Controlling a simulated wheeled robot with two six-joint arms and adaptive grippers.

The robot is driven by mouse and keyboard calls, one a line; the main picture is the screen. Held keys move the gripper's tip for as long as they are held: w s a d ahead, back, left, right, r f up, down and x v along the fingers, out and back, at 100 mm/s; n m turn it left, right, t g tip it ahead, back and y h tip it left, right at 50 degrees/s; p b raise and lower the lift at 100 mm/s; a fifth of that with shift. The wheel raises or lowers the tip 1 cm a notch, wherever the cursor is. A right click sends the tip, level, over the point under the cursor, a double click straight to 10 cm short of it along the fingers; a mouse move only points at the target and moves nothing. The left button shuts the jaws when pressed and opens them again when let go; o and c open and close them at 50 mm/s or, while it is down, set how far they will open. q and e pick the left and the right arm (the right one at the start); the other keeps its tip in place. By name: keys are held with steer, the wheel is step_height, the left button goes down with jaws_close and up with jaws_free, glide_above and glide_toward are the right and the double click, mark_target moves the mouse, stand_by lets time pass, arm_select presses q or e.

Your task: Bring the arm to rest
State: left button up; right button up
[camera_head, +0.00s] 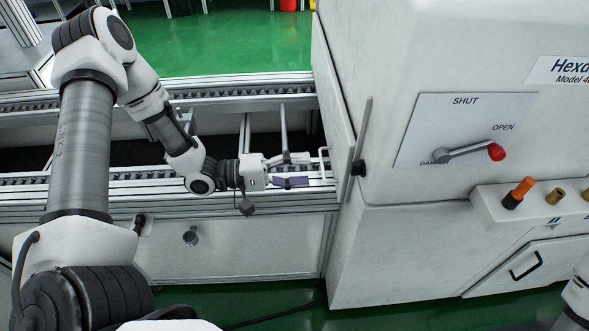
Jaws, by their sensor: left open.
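My left arm comes in from the left and reaches over the conveyor. My left gripper (300,170) points right, with its fingers apart, just left of the white machine (410,45). It hangs over or close to the conveyor rail (110,190); the exact gap is hard to tell. A small purple piece shows at the lower finger; I cannot tell whether it is part of the gripper. I see nothing clearly held between the fingers. Part of my right arm shows at the bottom right corner; its gripper is out of view.
A lever with a red knob (497,151) lies nearly level on a panel (425,118) marked SHUT and OPEN. Below it are an orange-topped knob (520,190), a brass-coloured knob (554,195) and a door with a black handle (526,265). Green floor (220,45) lies behind the conveyor.

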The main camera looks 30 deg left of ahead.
arm_select(q)
steer(key=shift+s+a, duration=0.35)
steer(key=shift+a, duration=0.15)
steer(key=shift+f, duration=0.1)
steer(key=s+d+f+g+y, duration=0.3)
steer(key=s+d+f+y, duration=0.15)
steer(key=f, duration=0.45)
steer(key=s+d+f+g+y, duration=0.3)
steer(key=s+d+f, duration=0.2)
steer(key=f, duration=0.5)
steer(key=s+a+f+m+g+y, duration=0.4)
steer(key=s+a+m+y, duration=0.2)
steer(key=s+a, duration=0.3)
steer(key=shift+s+a+m+y, duration=0.3)
steer(key=shift+s+y, duration=0.45)
steer(key=shift+s, duration=0.3)
